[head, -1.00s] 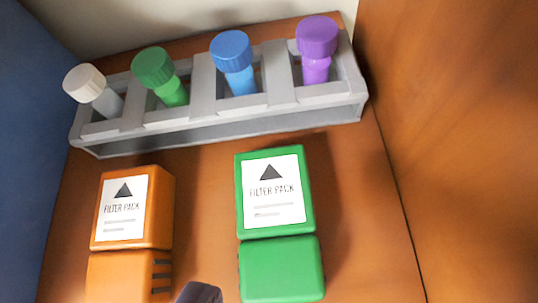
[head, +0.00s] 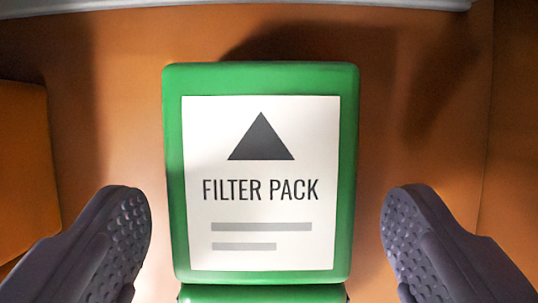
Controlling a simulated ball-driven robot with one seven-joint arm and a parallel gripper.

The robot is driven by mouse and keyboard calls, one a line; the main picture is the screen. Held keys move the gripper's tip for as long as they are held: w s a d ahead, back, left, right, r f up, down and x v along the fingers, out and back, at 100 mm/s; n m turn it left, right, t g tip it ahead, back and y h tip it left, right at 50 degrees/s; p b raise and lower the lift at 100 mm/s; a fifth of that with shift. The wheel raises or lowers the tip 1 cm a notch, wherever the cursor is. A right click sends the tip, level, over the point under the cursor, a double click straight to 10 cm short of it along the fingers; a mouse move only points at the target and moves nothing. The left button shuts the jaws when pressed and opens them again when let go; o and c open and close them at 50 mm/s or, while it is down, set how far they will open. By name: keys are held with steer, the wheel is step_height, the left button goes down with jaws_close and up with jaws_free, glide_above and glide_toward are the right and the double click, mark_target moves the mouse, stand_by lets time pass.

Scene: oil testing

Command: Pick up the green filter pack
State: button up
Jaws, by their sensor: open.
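The green filter pack (head: 172,180) fills the middle of the head view, with a white label reading "FILTER PACK" under a dark triangle. Its lower green part runs off the bottom edge of the picture. My gripper (head: 268,222) is open, with one dark dimpled finger to the left of the pack and one to the right. A gap shows between each finger and the pack's side in the picture. The gripper holds nothing.
The edge of the orange filter pack (head: 22,165) shows at the far left, beyond the left finger. The grey rack's edge (head: 230,5) runs along the top. Brown surface (head: 425,130) is bare on both sides of the green pack. A brown wall stands at the right.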

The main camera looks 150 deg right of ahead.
steer(key=shift+w+a+f, duration=0.1)
steer(key=shift+a+f, duration=0.05)
steer(key=shift+f, duration=0.4)
steer(key=c, duration=1.1)
steer(key=shift+c, duration=0.2)
steer(key=shift+r, duration=0.1)
